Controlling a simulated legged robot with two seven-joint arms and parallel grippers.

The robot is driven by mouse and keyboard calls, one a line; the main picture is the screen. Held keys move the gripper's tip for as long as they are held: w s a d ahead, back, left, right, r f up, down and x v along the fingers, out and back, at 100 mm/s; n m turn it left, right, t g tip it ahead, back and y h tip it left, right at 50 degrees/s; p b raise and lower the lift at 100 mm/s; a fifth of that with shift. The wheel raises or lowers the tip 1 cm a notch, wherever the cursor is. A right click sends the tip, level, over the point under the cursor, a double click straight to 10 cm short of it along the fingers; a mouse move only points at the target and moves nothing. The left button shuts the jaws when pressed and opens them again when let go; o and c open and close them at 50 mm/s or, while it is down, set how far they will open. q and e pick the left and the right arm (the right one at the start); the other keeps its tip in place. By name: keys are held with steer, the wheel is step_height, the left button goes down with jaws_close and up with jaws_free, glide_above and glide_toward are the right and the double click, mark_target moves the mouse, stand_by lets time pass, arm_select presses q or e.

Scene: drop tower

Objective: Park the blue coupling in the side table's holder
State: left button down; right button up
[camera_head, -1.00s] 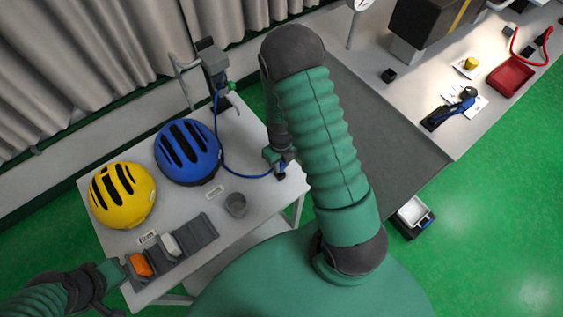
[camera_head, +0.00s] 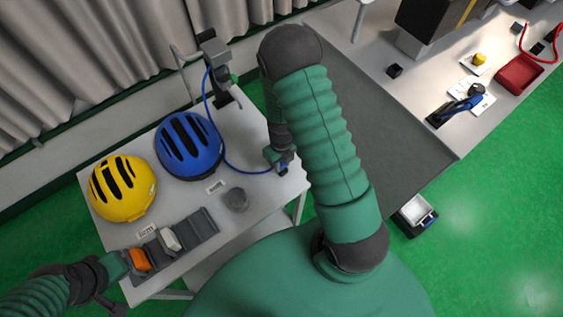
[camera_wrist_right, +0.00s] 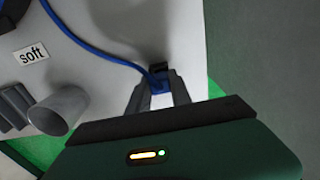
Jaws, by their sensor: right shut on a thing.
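The blue coupling (camera_wrist_right: 160,87) is at the end of a blue hose, between the two fingers of my right gripper (camera_wrist_right: 158,93) at the side table's edge. A small black holder (camera_wrist_right: 158,69) is right beside the coupling; I cannot tell whether the coupling is seated in it. In the head view my right gripper (camera_head: 280,163) is over the right corner of the side table (camera_head: 248,178), partly hidden by my arm. My left gripper (camera_head: 122,263) is at the table's near left corner, by an orange block (camera_head: 139,260); its fingers are not clear.
A blue helmet (camera_head: 188,146) and a yellow helmet (camera_head: 122,188) lie on the table. A grey cup (camera_head: 236,200) and a grey rack (camera_head: 200,227) with a white block stand in front. The hose runs back to a stand (camera_head: 216,62). A workbench (camera_head: 470,120) is at right.

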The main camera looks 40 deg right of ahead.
steer(key=shift+f, duration=0.15)
steer(key=o, duration=1.1)
steer(key=shift+c, duration=0.2)
step_height(320, 180, up, 17)
steer(key=p, duration=0.2)
steer(key=shift+d+f, duration=0.1)
